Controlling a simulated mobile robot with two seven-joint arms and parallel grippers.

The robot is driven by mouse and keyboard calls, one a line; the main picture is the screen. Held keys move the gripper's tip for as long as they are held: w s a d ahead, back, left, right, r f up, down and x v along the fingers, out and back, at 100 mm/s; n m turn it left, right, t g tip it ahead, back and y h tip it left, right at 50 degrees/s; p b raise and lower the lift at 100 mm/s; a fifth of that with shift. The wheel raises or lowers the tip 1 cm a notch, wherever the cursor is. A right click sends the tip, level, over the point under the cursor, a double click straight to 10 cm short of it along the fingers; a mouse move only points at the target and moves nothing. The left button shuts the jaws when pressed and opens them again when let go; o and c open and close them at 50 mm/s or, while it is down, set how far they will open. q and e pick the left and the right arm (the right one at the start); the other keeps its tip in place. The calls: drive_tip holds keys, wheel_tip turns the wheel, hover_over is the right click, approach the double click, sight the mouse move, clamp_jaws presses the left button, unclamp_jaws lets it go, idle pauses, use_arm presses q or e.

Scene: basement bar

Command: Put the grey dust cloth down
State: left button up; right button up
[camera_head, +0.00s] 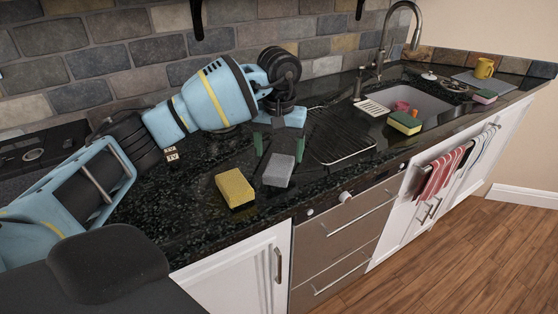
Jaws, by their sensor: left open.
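The grey dust cloth (279,170) shows as a small grey block-like shape on the dark speckled worktop (210,222), near its front edge. My left gripper (279,147) reaches over the worktop from the left and points down towards the front. Its fingers are apart, one on each side just behind the cloth. The cloth shows in front of the fingers. I cannot tell whether any finger touches it. My right gripper is out of view.
A yellow sponge (235,188) lies left of the cloth. A sink (418,101) with a tap (385,45) is at right, with a green-yellow sponge (404,122) at its front edge. Towels (440,172) hang below.

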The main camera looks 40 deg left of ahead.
sight(279, 165)
use_arm(q)
wheel_tip(279, 165, up, 8)
drive_tip(key=shift+f, duration=0.15)
idle(0.6)
